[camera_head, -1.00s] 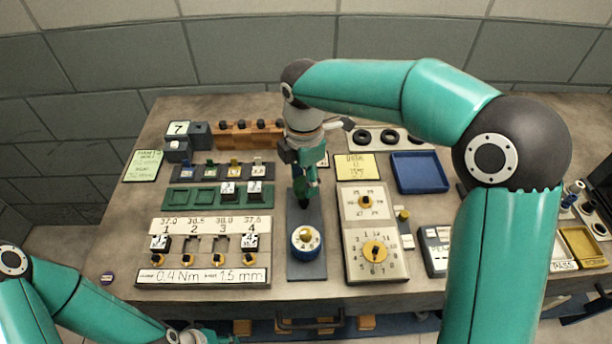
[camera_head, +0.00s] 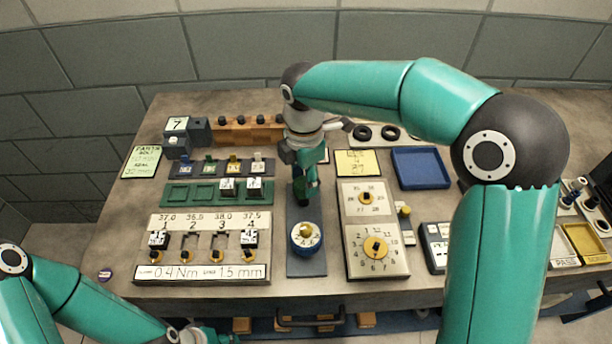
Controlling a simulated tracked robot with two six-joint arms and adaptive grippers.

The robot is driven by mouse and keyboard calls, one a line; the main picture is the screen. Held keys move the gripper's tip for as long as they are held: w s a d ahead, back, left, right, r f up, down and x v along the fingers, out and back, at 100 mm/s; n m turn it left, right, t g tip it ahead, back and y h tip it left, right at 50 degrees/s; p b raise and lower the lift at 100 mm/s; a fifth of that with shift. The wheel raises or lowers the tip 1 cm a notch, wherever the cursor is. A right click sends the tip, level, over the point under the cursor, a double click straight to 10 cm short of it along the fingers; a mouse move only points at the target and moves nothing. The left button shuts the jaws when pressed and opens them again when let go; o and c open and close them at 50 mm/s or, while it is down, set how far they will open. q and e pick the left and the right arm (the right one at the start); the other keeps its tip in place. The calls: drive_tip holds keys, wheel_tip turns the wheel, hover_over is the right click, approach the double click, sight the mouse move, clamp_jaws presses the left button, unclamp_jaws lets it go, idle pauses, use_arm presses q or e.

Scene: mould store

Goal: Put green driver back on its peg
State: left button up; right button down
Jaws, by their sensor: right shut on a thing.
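My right gripper (camera_head: 304,186) points down over the far end of a dark grey plate, just beyond a blue-rimmed dial (camera_head: 306,237). It is shut on a slim dark thing, taken as the green driver; the fingers hide most of it, and I cannot tell whether its lower end touches the plate. A wooden rack (camera_head: 236,138) with several black-topped pieces stands at the back, left of the gripper. I cannot make out an empty peg; my wrist may cover the rack's right end. My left gripper (camera_head: 205,336) is at the bottom edge, mostly cut off, its jaws unclear.
A dark rack with coloured tags (camera_head: 220,170), a green tray (camera_head: 190,195) and a numbered panel (camera_head: 210,222) lie left. A cream panel with two dials (camera_head: 370,220), a yellow note (camera_head: 357,162) and a blue tray (camera_head: 421,168) lie right. My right arm spans the right side.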

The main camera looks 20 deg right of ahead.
drive_tip(key=shift+f, duration=0.15)
drive_tip(key=c, duration=0.5)
unclamp_jaws()
drive_tip(key=shift+o, duration=0.3)
drive_tip(key=o, duration=0.3)
drive_tip(key=shift+o, duration=0.2)
drive_tip(key=shift+r+p, duration=3.45)
drive_tip(key=shift+r, duration=0.35)
drive_tip(key=shift+f, duration=0.1)
